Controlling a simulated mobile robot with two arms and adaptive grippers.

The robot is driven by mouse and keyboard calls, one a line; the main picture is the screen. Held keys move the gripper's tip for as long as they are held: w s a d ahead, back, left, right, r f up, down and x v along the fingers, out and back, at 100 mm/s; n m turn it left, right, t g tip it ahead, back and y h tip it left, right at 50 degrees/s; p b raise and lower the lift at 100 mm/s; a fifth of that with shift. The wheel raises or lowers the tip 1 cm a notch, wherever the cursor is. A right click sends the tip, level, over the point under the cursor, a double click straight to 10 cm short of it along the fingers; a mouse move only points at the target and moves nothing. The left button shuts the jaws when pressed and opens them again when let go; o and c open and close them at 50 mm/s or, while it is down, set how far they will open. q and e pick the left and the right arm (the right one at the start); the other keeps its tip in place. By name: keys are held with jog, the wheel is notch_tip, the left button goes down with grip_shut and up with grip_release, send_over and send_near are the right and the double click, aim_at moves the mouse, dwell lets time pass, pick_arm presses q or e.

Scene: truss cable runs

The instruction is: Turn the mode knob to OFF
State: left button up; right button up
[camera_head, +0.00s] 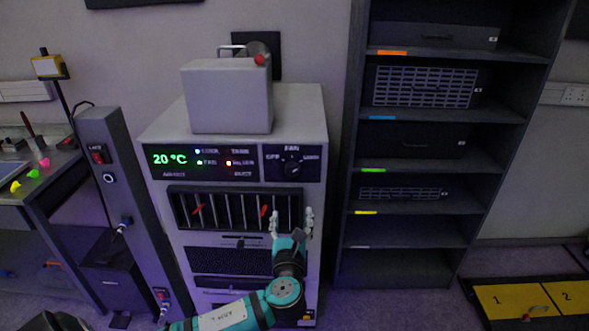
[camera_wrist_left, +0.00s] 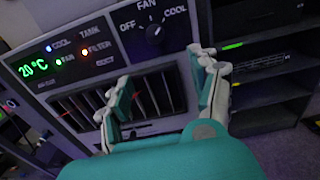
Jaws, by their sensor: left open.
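The mode knob (camera_head: 292,168) is a round black dial on the dark panel at the upper right of the grey cabinet's front. In the left wrist view the knob (camera_wrist_left: 154,31) has OFF at its left, FAN above and COOL at its right. It carries a small pale mark, but I cannot tell for sure which label it points to. My left gripper (camera_head: 291,215) is open and empty, below the knob and in front of the slotted vent. In the left wrist view its fingers (camera_wrist_left: 158,75) are spread apart, with the knob beyond them, untouched.
The grey cabinet (camera_head: 157,225) has a lit display (camera_head: 170,160) reading 20 °C left of the knob. A slotted vent (camera_head: 235,210) with red tabs lies below. A grey box (camera_head: 228,97) stands on top. A dark shelf rack (camera_head: 345,200) is close on the right.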

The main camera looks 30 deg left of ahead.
pick_arm(q)
jog(key=a+r, duration=0.1)
jog(key=p, duration=0.3)
send_near(292, 173)
jog(key=x, duration=0.8)
jog(key=shift+w+a, duration=0.1)
jog(key=shift+w, duration=0.15)
jog(key=shift+c, duration=1.5)
jog(key=c, duration=0.8)
jog(key=shift+b, duration=0.3)
jog(key=shift+c, duration=0.2)
pick_arm(e)
jog(key=a+r, duration=0.2)
jog(key=shift+s+a+r, duration=0.1)
jog(key=shift+a+r, duration=0.05)
jog(key=shift+r, duration=0.2)
